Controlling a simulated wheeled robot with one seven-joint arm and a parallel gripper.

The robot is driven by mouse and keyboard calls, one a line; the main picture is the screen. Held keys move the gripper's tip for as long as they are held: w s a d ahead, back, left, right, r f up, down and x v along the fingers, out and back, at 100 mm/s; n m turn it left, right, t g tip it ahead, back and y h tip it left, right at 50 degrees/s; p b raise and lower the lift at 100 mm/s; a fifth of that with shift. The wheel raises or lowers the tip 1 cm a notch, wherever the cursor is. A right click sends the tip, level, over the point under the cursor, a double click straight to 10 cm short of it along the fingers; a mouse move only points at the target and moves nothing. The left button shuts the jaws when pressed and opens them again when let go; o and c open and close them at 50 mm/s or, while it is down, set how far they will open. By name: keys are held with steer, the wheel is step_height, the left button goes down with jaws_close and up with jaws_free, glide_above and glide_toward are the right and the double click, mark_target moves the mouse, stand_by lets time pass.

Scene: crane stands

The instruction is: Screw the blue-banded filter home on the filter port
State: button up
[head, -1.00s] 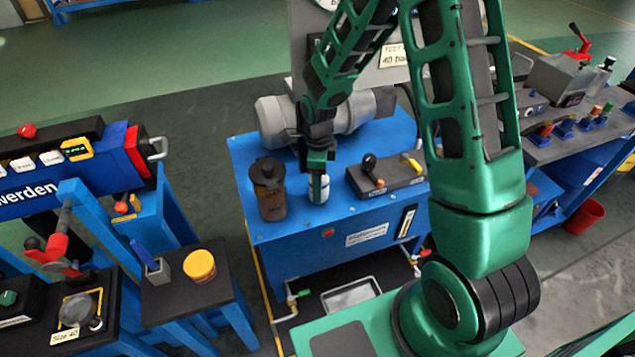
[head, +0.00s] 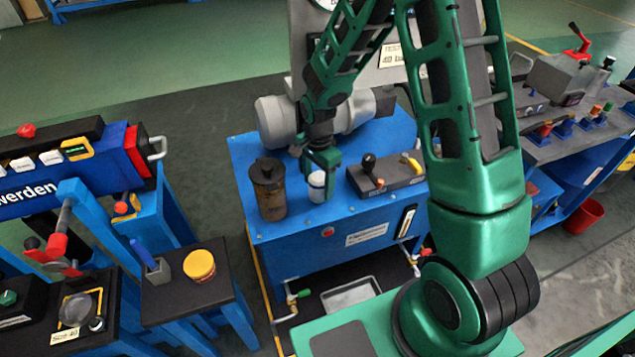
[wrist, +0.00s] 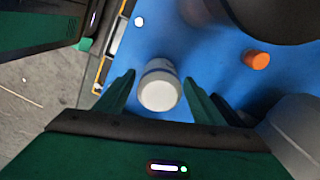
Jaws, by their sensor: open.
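The filter (head: 317,186) is a white cylinder standing on the blue bench (head: 275,231), right of a dark brown canister. In the wrist view the filter (wrist: 159,90) shows its round white end with a blue band behind it. My gripper (head: 319,171) is over the filter in the head view. In the wrist view my open gripper (wrist: 158,82) has one finger on each side of the filter, with gaps showing. The filter port is hidden beneath the filter, and I cannot tell how far the filter is seated.
The brown canister (head: 268,190) stands close left of the filter. A dark control box (head: 385,176) with levers is close right. A grey motor (head: 275,122) is behind. A small side table (head: 190,300) with a yellow-lidded jar (head: 199,265) stands at left.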

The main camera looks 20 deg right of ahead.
steer(key=n, duration=1.2)
steer(key=shift+d, duration=0.1)
stand_by(0.5)
steer(key=c, duration=1.1)
steer(key=shift+c, duration=0.4)
steer(key=m, duration=0.3)
steer(key=shift+m, duration=1.1)
